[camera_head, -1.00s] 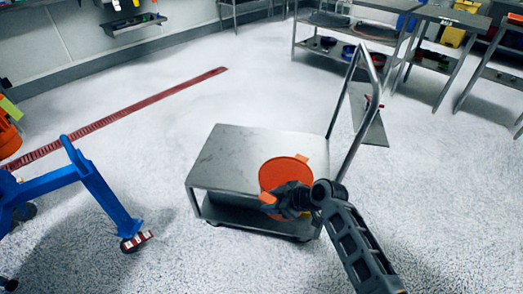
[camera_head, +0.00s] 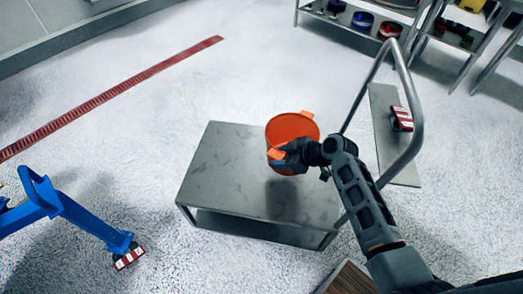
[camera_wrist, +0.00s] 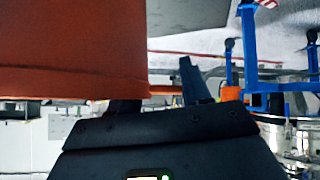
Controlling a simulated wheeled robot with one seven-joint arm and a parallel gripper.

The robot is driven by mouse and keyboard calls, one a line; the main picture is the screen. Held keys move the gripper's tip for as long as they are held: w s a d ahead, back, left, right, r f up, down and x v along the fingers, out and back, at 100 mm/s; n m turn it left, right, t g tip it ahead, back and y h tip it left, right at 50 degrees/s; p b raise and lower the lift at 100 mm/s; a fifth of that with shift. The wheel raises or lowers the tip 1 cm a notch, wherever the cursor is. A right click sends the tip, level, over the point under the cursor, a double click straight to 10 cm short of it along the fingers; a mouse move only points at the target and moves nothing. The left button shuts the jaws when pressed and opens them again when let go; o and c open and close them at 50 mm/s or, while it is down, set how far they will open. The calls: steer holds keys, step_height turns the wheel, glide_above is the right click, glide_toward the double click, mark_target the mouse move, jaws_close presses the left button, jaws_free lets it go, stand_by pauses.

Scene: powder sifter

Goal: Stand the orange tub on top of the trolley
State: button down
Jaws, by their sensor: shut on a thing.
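The orange tub (camera_head: 292,126) is held in my gripper (camera_head: 281,154), which is shut on it near the tub's side. The tub shows over the upper right part of the trolley's flat metal top (camera_head: 225,165). A dark shadow lies on the top below it, so the tub seems to be above the surface; the exact gap cannot be told. In the wrist view the orange tub (camera_wrist: 75,50) fills the upper left, close against my gripper. The tub's lower part is partly hidden by my gripper.
The trolley's bent metal handle (camera_head: 416,100) rises at its right side, close to my arm. A blue frame (camera_head: 75,213) stands on the floor at left. Shelving (camera_head: 345,22) stands at the back right. The trolley top is otherwise bare.

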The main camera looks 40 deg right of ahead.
step_height(320, 180, down, 10)
steer(key=b, duration=0.1)
steer(key=shift+w+d, duration=0.4)
steer(key=shift+d, duration=0.05)
steer(key=c, duration=0.5)
jaws_free()
